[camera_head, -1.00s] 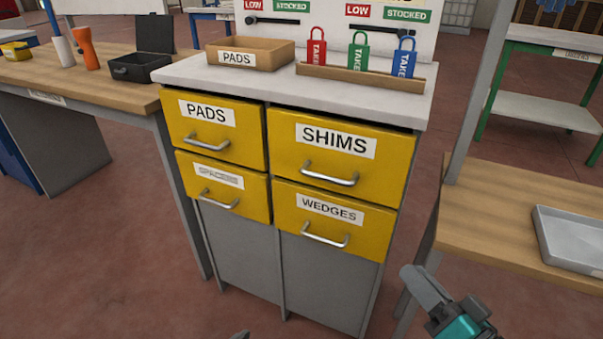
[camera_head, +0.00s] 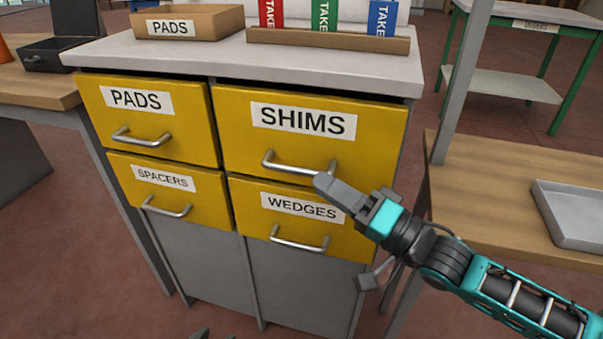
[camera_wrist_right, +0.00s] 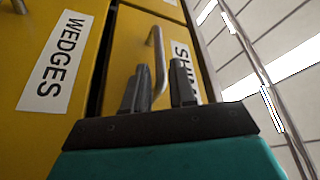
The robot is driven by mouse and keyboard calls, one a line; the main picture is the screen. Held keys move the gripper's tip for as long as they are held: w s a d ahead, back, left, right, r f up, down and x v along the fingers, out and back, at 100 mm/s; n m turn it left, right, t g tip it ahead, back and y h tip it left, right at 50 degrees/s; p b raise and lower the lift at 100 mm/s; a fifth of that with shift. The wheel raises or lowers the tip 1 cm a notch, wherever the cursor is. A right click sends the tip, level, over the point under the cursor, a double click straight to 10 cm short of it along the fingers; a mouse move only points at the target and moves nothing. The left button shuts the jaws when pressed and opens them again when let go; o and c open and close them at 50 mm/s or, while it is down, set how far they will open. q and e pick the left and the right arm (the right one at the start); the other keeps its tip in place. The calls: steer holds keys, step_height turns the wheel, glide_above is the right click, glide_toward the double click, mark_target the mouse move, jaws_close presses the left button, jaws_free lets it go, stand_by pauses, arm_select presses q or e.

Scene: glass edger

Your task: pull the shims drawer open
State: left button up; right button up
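The yellow shims drawer (camera_head: 375,145) is at the upper right of the cabinet, its face level with the pads drawer beside it. Its silver bar handle (camera_head: 290,168) also shows in the right wrist view (camera_wrist_right: 155,50). My right gripper (camera_head: 325,183) is at the right end of this handle. In the right wrist view its two fingers (camera_wrist_right: 158,82) stand apart, with the handle between them in the picture; I cannot tell whether they touch it. Only a small dark tip, perhaps my left gripper (camera_head: 200,333), shows at the bottom edge of the head view.
The pads drawer (camera_head: 185,125), spacers drawer (camera_head: 205,190) and wedges drawer (camera_head: 340,240) are shut. The cabinet top (camera_head: 225,58) holds a pads box (camera_head: 200,25) and a wooden rack (camera_head: 330,42) of tags. A wooden table (camera_head: 490,180) with a grey tray (camera_head: 575,240) stands right.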

mark_target(303, 172)
steer(key=x, duration=0.5)
steer(key=shift+w+a+r+b, duration=0.1)
steer(key=shift+w+a+b, duration=0.2)
steer(key=shift+b, duration=0.1)
steer(key=shift+c, duration=0.4)
jaws_close()
